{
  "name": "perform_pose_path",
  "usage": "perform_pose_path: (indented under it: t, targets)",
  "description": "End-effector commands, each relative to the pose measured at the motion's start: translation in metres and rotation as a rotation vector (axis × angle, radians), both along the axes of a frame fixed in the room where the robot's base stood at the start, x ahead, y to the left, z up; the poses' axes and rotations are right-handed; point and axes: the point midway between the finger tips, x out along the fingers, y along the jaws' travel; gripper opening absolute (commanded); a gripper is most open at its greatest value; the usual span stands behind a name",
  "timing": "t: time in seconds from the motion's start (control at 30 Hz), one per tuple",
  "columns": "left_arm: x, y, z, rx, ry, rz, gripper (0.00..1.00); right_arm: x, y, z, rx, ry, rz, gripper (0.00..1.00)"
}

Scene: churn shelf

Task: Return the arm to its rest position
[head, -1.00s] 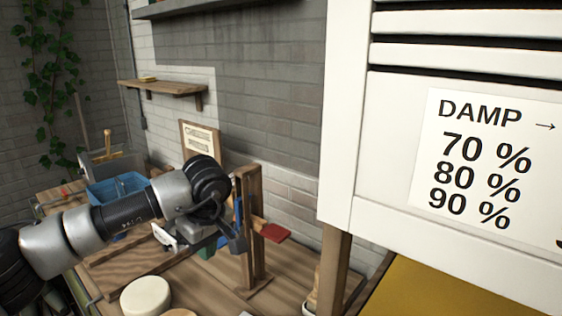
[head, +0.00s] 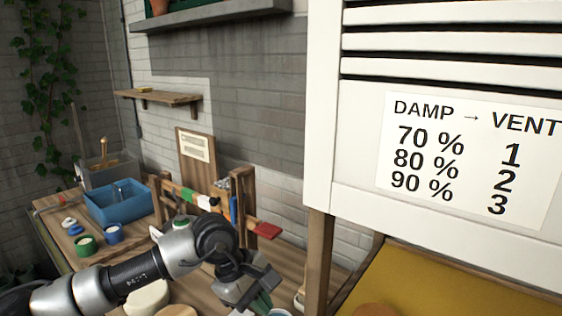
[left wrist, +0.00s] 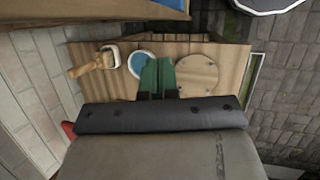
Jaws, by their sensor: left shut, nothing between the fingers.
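My left arm reaches in from the left of the head view, over the workbench (head: 280,244). My left gripper (head: 260,303) is low in the middle of the head view, pointing down. Its green fingertips are together and empty, as the left wrist view (left wrist: 157,78) also shows. Below and around them in that view lie a round blue-topped container (left wrist: 141,63), a round wooden disc (left wrist: 198,73) and a brush with a wooden handle (left wrist: 92,66). My right gripper is in neither current view.
A white louvred cabinet (head: 350,195) with a damp and vent chart (head: 465,155) stands at the right. A wooden rack (head: 242,205) with a red-ended bar stands behind my arm. A blue bin (head: 118,203) and small pots (head: 85,245) are at the left. A pale round block (head: 148,297) lies near my arm.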

Motion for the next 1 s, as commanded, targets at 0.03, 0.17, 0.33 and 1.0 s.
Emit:
perform_pose_path:
  t: [0.03, 0.17, 0.33, 1.0]
  targets:
    - [-0.014, -0.02, -0.004, -0.106, 0.05, 0.008, 0.0, -0.002, 0.0, 0.0, -0.001, 0.004, 0.0, 0.43]
    - [-0.053, -0.077, 0.009, -0.481, 0.248, 0.094, 0.0, -0.008, -0.001, -0.001, -0.002, 0.013, 0.0, 0.43]
    - [-0.082, -0.113, 0.067, -1.075, 0.694, 0.364, 0.0, -0.009, -0.001, -0.001, -0.002, 0.014, 0.0, 0.43]
    - [-0.105, 0.131, -0.113, 1.125, -1.191, -1.212, 0.0, -0.006, -0.003, 0.0, -0.003, 0.011, 0.0, 0.43]
